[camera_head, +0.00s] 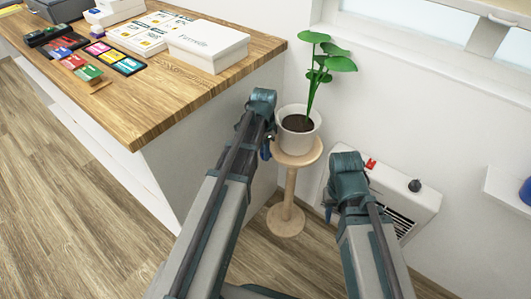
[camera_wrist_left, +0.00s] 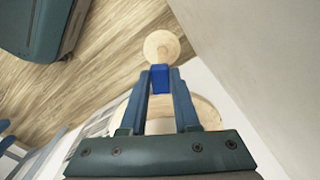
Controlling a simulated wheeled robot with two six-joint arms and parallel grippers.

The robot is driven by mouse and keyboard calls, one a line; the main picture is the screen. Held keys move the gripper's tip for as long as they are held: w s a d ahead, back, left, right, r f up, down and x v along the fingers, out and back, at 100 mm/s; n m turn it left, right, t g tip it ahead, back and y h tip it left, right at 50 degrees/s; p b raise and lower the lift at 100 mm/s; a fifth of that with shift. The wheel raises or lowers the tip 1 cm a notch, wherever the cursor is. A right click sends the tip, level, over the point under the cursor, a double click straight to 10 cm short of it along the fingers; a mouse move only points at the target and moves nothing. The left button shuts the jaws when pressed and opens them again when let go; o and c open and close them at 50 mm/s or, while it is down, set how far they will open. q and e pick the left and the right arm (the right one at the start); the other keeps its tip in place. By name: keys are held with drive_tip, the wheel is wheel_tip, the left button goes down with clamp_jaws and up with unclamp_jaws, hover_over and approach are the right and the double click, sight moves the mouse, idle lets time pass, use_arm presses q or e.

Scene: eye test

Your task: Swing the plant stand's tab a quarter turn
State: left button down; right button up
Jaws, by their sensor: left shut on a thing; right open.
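The wooden plant stand (camera_head: 287,190) is upright, with a round top, a thin post and a round base. A white pot (camera_head: 314,139) with a green leafy plant (camera_head: 313,78) stands on its top. My left gripper (camera_head: 267,150) is at the left edge of the stand's top. In the left wrist view my left gripper (camera_wrist_left: 160,82) is shut on the blue tab (camera_wrist_left: 160,76), with the stand's base (camera_wrist_left: 157,43) beyond it. The tab is mostly hidden in the head view. My right gripper (camera_head: 329,207) hangs to the right of the stand, open and apart from it.
A wooden-topped counter (camera_head: 190,98) with a white box (camera_head: 208,46) and several coloured items is at the left. A white wall unit (camera_head: 412,201) with a red switch and black knob is behind my right arm. A white shelf (camera_head: 505,190) is at the right edge.

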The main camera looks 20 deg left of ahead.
use_arm(q)
drive_tip(key=shift+w+a, duration=0.1)
idle(0.3)
drive_tip(key=c, duration=0.6)
unclamp_jaws()
drive_tip(key=shift+c, duration=0.2)
wheel_tip(320, 180, up, 14)
drive_tip(key=p, duration=1.3)
drive_tip(key=shift+p, duration=0.4)
drive_tip(key=shift+f, duration=0.15)
